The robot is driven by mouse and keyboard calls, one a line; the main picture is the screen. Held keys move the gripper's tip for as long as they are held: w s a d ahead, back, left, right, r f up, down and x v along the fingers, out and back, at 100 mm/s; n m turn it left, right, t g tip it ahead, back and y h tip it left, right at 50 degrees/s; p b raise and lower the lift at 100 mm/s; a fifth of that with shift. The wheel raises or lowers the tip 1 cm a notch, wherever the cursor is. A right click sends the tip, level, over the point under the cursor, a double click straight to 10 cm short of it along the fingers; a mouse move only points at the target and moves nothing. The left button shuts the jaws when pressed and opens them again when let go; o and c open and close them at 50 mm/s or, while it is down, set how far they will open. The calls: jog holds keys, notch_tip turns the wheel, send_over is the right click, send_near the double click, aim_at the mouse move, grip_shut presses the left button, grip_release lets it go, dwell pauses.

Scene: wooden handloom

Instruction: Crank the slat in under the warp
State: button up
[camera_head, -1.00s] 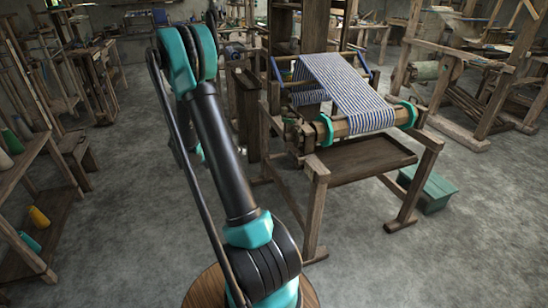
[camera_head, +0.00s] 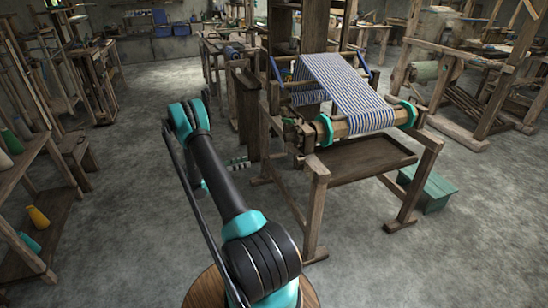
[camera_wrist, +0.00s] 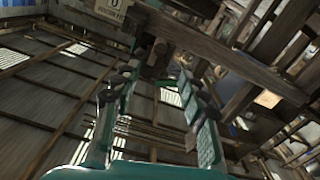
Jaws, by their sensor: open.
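The wooden handloom (camera_head: 317,200) stands right of my arm in the head view. Its blue-and-white striped warp (camera_head: 345,90) runs down to the front roller (camera_head: 365,122), which has teal collars at both ends. Wooden parts (camera_head: 291,134) sit at the roller's left end; I cannot make out a crank handle there. I cannot pick out the slat. My gripper (camera_wrist: 156,72) is open, with nothing between its two fingers in the wrist view.
A wooden tray or shelf (camera_head: 360,160) hangs under the roller. A green bench (camera_head: 427,188) stands behind the loom's right front leg. A shelf with bottles (camera_head: 37,217) is at the left. Roof beams fill the wrist view.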

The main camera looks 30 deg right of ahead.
aim_at(279, 155)
jog(key=x, duration=1.5)
jog(key=shift+d+r, duration=0.1)
jog(key=shift+d, duration=0.2)
grip_shut()
